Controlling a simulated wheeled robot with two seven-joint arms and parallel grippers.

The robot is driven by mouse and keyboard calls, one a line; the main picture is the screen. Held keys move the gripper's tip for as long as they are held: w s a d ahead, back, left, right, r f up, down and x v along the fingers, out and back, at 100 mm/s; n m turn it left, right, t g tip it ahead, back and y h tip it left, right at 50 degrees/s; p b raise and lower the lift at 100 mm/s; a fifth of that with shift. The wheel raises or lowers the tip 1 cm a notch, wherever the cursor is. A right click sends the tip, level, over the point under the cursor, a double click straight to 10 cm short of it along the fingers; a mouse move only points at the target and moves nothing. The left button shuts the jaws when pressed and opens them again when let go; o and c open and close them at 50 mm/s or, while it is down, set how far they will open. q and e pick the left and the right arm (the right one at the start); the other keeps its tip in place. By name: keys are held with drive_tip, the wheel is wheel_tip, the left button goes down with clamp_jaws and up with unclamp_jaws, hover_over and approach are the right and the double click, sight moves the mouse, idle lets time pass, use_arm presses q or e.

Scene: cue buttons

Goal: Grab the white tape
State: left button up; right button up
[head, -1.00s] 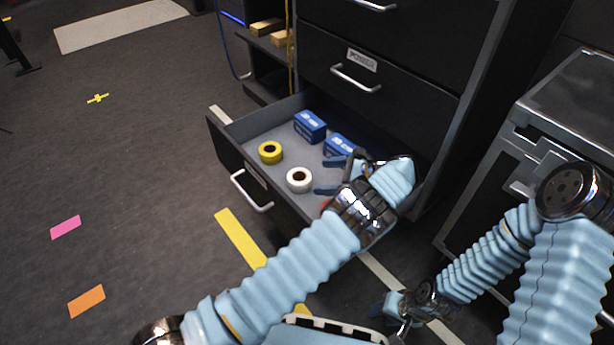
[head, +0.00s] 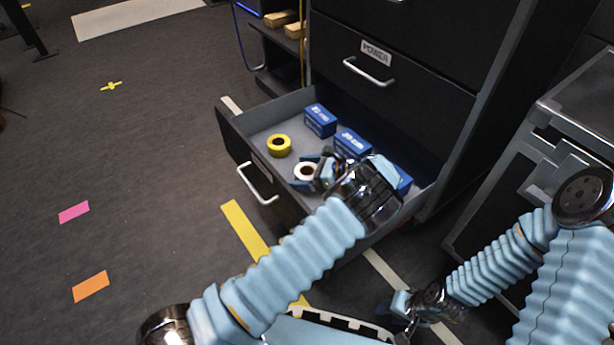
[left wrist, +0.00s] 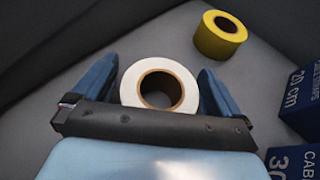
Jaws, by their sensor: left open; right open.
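The white tape (head: 305,171) lies in the open drawer (head: 262,118), partly hidden by my left gripper in the head view. In the left wrist view the white tape (left wrist: 160,86) lies between the two blue fingers of my left gripper (left wrist: 160,84), which is open with a finger on either side of the roll. Small gaps seem to show beside the roll; I cannot tell whether a finger touches it. My right gripper (head: 400,312) is low at the lower right of the head view, away from the drawer, and open.
A yellow tape roll (head: 279,146) lies beside the white one and shows in the left wrist view (left wrist: 220,35). The drawer's front has a handle (head: 257,184). A metal cabinet (head: 560,150) stands at the right.

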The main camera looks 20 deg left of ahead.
use_arm(q)
drive_tip(key=shift+a, duration=0.2)
drive_tip(key=c, duration=1)
